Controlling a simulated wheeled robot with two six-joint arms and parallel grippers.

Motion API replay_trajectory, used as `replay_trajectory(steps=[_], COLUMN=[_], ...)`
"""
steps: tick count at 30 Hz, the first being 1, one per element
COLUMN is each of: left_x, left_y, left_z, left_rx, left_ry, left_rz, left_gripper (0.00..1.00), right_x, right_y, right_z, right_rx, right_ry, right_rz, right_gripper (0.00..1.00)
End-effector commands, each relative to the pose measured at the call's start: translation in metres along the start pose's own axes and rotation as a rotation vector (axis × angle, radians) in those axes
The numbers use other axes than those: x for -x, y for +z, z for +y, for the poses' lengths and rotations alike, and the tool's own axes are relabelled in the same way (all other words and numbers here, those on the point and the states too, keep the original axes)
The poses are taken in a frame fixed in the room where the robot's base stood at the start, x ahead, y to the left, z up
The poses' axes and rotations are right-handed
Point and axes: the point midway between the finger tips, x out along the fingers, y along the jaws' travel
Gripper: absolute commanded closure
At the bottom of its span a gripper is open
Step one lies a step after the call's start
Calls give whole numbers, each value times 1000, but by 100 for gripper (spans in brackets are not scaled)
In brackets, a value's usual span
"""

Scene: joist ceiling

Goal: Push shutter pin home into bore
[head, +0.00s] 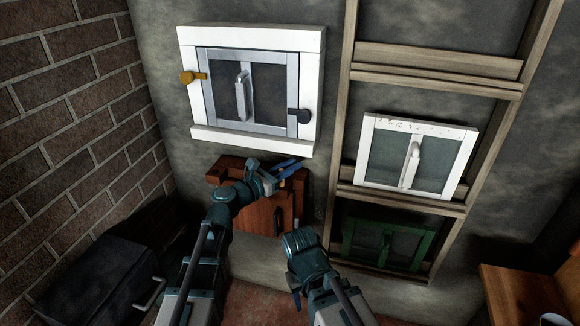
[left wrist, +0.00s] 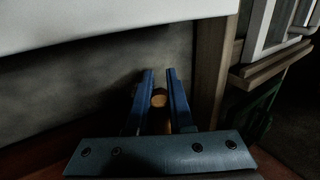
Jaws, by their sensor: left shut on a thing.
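My left gripper (head: 287,168) is at the upper right part of a reddish-brown wooden shutter (head: 258,214) below the white-framed window. In the left wrist view its two blue fingers (left wrist: 160,88) are shut on a short round pin (left wrist: 158,98). The pin's tan end shows between the fingers, with its shaft running back toward the gripper base. The pin is too small to make out in the head view. I cannot see the bore, or whether the pin touches it. My right arm is low in the middle of the head view; its gripper does not show.
A white-framed window (head: 308,42) with a yellow latch (head: 193,77) and a dark latch (head: 299,116) sits above. To the right, a timber frame (head: 433,84) holds a white sash (head: 452,134) and a green one (head: 418,240). A brick wall (head: 75,120) bounds the left.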

Motion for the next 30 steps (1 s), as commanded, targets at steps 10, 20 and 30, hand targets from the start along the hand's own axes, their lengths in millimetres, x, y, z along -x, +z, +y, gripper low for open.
replay_trajectory(steps=[10,20,30], left_x=[0,0,36], left_y=[-7,-7,-8], left_z=[0,0,-2], left_rx=[-1,0,0], left_ry=[0,0,3], left_rz=[1,0,0], left_gripper=[66,45,45], right_x=[-7,-7,-8], right_y=[0,0,0], right_z=[-1,-1,0], right_rx=[0,0,1], right_ry=[0,0,2], right_rz=[0,0,0], right_gripper=[50,50,50])
